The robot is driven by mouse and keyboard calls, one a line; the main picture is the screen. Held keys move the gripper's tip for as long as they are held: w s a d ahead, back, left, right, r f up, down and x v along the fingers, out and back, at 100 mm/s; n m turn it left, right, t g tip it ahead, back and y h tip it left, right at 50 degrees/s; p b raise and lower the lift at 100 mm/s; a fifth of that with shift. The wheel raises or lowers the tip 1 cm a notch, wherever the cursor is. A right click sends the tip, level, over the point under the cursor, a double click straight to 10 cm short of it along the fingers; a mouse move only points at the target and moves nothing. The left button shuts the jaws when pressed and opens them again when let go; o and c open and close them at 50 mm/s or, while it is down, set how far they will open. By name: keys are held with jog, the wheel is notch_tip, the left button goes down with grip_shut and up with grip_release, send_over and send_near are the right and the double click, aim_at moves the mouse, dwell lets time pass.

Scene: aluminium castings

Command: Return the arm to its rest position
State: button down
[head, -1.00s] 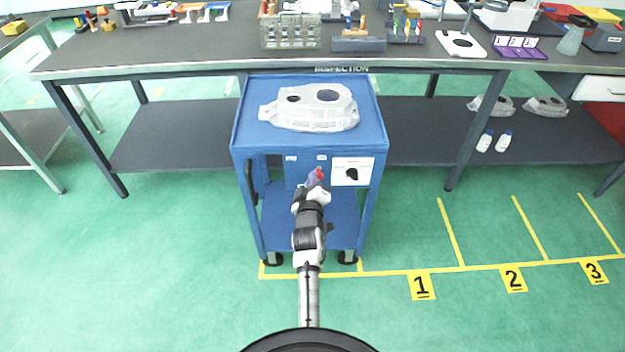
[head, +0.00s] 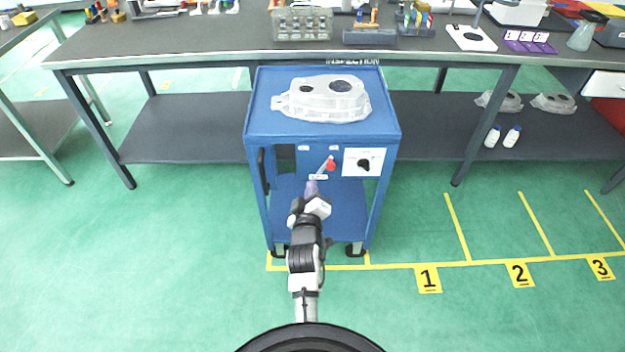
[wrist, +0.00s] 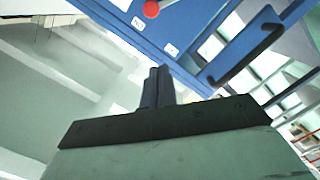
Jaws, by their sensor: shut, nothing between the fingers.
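My gripper (head: 312,186) is in front of the blue cart (head: 251,128) in the head view, pointing at its front panel. In the wrist view its two dark fingers (wrist: 157,86) are pressed together with nothing between them. The fingertips look apart from the cart's panel. A red-knobbed lever (head: 331,165) on the panel sits just beyond the fingertips; the red knob also shows at the top of the wrist view (wrist: 151,9). My arm stretches forward from the bottom of the head view.
A grey casting (head: 322,99) lies on the cart top. The cart has a dark side handle (wrist: 245,55) and a white dial plate (head: 363,162). Behind stands a long inspection bench (head: 220,45) with racks and tools. Green floor is free on both sides; yellow lines mark numbered bays at right.

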jog(key=shift+s, duration=0.45)
